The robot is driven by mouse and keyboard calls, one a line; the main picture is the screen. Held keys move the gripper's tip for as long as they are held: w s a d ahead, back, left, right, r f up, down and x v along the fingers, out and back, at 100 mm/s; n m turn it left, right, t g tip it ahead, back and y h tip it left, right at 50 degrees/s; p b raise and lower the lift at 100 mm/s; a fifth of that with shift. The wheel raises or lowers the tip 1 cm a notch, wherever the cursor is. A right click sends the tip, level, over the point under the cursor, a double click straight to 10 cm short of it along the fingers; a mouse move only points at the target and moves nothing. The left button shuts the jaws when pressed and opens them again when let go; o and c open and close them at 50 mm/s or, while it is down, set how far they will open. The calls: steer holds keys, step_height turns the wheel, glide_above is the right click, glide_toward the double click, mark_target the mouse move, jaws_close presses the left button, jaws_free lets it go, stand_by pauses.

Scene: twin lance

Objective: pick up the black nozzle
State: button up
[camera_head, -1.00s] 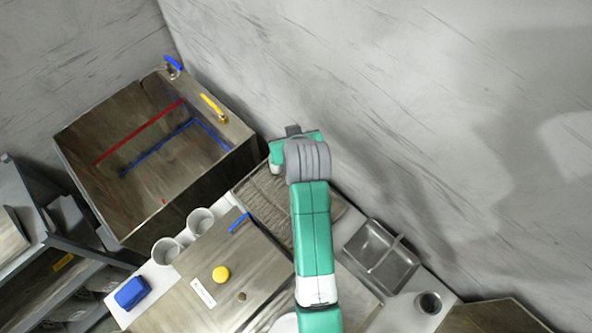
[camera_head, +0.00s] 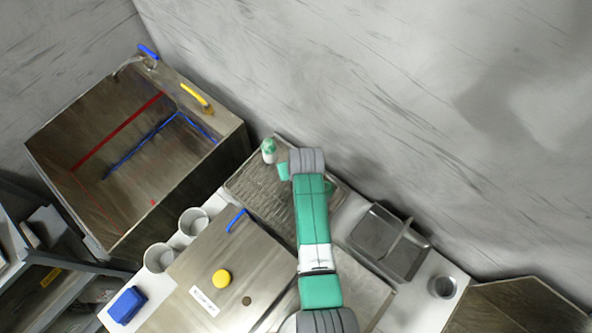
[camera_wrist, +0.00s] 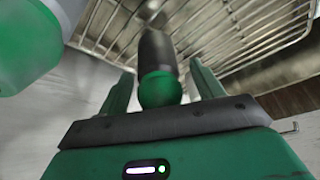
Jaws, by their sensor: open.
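The black nozzle (camera_wrist: 157,52) has a dark cylindrical body and a green rounded end (camera_wrist: 160,90). In the wrist view it lies between the two green fingers of my open gripper (camera_wrist: 162,84), with its green end near the palm. I cannot tell whether either finger touches it. A blurred green and white piece (camera_wrist: 40,35) is close by at the upper left of the wrist view. In the head view my arm hides the nozzle, and a white piece with a green top (camera_head: 269,151) stands just left of the arm on the ribbed tray.
A wire rack (camera_wrist: 230,30) is behind the nozzle. The ribbed tray (camera_head: 252,188) lies against the wall. A large open metal box (camera_head: 225,135) stands left, two white cups (camera_head: 193,222) in front of it. A metal pan (camera_head: 375,235) and small cup (camera_head: 444,286) are right.

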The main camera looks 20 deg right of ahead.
steer(key=shift+w+f, duration=0.15)
steer(key=shift+f, duration=0.3)
steer(key=c, duration=1.1)
step_height(320, 180, up, 10)
steer(key=shift+r+p, duration=0.1)
steer(key=shift+p, duration=0.75)
